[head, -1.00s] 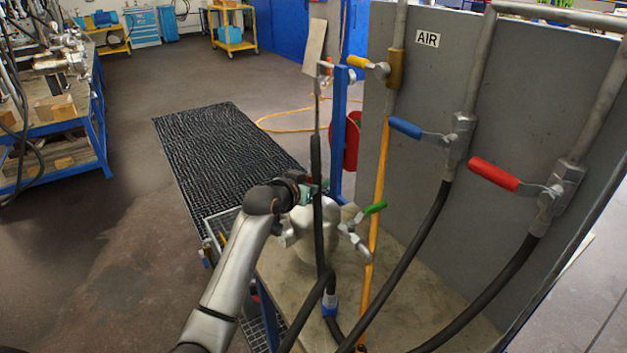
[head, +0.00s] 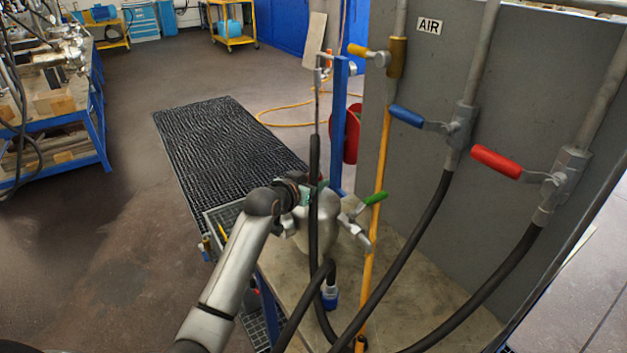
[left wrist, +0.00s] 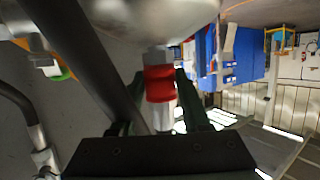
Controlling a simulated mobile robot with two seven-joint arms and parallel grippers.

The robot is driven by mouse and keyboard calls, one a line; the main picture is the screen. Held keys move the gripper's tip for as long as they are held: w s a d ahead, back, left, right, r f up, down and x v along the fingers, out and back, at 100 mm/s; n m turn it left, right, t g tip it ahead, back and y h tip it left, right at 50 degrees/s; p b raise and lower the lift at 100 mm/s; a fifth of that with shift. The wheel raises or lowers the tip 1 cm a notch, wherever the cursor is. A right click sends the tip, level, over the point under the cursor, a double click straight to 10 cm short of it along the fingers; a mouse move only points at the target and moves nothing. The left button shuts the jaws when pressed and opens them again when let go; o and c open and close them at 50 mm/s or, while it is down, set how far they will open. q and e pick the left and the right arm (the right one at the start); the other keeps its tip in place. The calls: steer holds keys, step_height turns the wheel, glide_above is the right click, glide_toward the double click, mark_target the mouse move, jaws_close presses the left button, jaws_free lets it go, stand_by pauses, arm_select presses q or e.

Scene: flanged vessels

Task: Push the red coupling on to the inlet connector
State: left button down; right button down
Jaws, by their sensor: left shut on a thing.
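In the left wrist view the red coupling (left wrist: 160,84) sits between the two fingers of my left gripper (left wrist: 160,92), which is shut on it. A short metal connector (left wrist: 157,57) runs from the coupling to the rounded silver vessel (left wrist: 150,15). The coupling lies in line with the connector and meets its end; how far it is pushed on I cannot tell. In the head view my left gripper (head: 308,190) is beside the silver vessel (head: 322,228), partly behind a black hose. My right gripper is in neither view.
A black hose (head: 314,165) passes close in front of my gripper; it also crosses the left wrist view (left wrist: 85,55). A blue-ended hose fitting (head: 331,297) is on the bench (head: 425,270). A grey panel (head: 425,120) with blue and red valve handles stands at right.

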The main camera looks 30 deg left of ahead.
arm_select(q)
steer(key=shift+c, duration=1.4)
jaws_free()
steer(key=shift+f, duration=0.15)
steer(key=v, duration=1.2)
steer(key=shift+s, duration=0.25)
steer(key=s+d+f+m+g, duration=0.1)
steer(key=s+d+f+g, duration=0.45)
steer(key=s+f, duration=0.6)
steer(key=s+d+f+m+g, duration=0.1)
steer(key=s+d+f+g, duration=0.2)
steer(key=s, duration=0.6)
steer(key=s+d+f+g, duration=0.2)
steer(key=s+f, duration=0.3)
steer(key=s, duration=0.3)
steer(key=w+d+f+t+h, duration=0.1)
steer(key=w+d+f+t, duration=0.1)
steer(key=f, duration=0.3)
steer(key=w+d+f+t+h, duration=0.1)
steer(key=w+d+f+t, duration=0.1)
steer(key=f, duration=0.4)
steer(key=shift+d+f+t, duration=0.2)
steer(key=shift+d+t, duration=0.05)
steer(key=shift+t, duration=0.5)
